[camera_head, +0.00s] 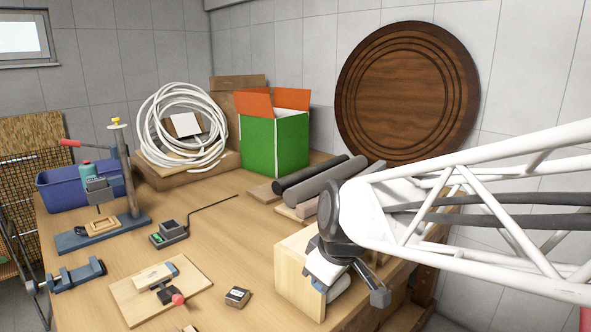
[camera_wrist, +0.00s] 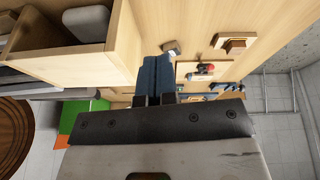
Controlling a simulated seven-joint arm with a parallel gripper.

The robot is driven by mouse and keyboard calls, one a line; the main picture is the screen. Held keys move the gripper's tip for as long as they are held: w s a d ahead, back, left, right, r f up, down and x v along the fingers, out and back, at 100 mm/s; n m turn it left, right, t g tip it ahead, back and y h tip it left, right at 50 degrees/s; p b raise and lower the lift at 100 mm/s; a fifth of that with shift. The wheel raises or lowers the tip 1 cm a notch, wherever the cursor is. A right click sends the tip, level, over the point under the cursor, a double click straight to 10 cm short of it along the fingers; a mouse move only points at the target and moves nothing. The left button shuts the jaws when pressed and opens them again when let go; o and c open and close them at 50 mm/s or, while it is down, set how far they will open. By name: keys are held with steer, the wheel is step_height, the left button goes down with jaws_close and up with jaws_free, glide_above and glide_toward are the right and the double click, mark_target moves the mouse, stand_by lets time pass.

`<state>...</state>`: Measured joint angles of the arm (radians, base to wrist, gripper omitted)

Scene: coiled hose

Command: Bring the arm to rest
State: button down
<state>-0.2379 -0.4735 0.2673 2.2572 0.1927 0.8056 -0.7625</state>
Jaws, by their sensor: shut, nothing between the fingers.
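My gripper (camera_wrist: 157,76) shows in the wrist view, its two blue-grey fingers together with nothing between them. In the head view my white lattice arm reaches in from the right. Its dark wrist joint hangs above and in front of a pale wooden box near the right edge of the workbench (camera_head: 222,230). The coiled white hose (camera_head: 151,129) lies on a wooden stand at the back of the bench, well away from my gripper.
The wooden box (camera_head: 291,286) stands close to my wrist; its open compartments show in the wrist view (camera_wrist: 114,38). Dark rolls (camera_head: 310,178), a green box (camera_head: 275,146) and a blue bin (camera_head: 62,190) stand farther back. A clamp board (camera_head: 160,287) lies at front left. The bench middle is mostly clear.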

steer(key=s+d+f+m+h, duration=0.1)
steer(key=s+d+m+h, duration=0.1)
steer(key=s+d+m, duration=0.8)
steer(key=s+d, duration=0.3)
steer(key=shift+s+d+f+h, duration=0.2)
steer(key=shift+s+h, duration=0.1)
steer(key=shift+s, duration=0.1)
stand_by(0.4)
